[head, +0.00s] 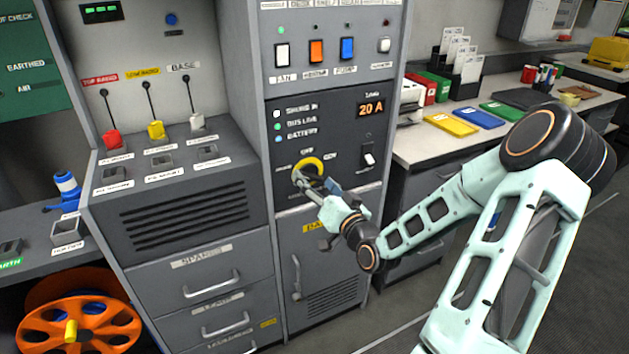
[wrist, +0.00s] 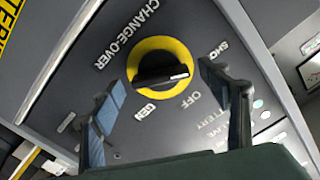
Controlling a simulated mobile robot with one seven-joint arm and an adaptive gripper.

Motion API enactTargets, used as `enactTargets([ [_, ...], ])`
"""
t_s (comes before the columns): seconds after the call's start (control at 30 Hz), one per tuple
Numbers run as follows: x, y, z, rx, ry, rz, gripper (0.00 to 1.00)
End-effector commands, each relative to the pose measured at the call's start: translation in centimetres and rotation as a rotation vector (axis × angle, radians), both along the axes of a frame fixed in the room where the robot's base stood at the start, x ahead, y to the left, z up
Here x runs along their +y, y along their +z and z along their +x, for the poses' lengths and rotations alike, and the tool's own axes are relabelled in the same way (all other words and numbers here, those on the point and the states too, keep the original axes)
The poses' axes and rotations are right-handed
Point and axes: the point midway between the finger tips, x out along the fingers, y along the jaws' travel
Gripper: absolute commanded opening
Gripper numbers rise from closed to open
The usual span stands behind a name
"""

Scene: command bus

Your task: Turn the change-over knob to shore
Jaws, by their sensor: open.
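The change-over knob (wrist: 160,66) has a yellow ring and a black bar handle on a dark panel. In the wrist view the bar lies roughly sideways, with a white line near its right end; I cannot tell exactly which label it points to. The SHORE label (wrist: 222,50) is at the right, OFF (wrist: 190,98) below right, GEN (wrist: 147,110) below. My gripper (wrist: 163,77) is open, its fingers apart on either side of the knob and not visibly gripping it. In the head view my gripper (head: 311,183) partly covers the knob (head: 313,165).
Coloured rocker switches (head: 316,51) are above. A cabinet door with a handle (head: 296,277) is below. A counter with trays (head: 450,124) stands to the right.

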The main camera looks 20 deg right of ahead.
Motion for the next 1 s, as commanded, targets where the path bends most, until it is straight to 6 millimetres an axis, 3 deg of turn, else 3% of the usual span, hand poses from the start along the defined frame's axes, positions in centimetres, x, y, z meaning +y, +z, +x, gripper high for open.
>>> enactTargets([
  [0.2,-0.3,0.0,-3.7,0.002,-0.003,-0.001,0.7],
  [0.4,-0.3,0.0,-6.2,0.001,-0.003,-0.001,0.7],
  [1.0,-0.4,0.0,-6.7,0.002,-0.003,-0.002,0.7],
])
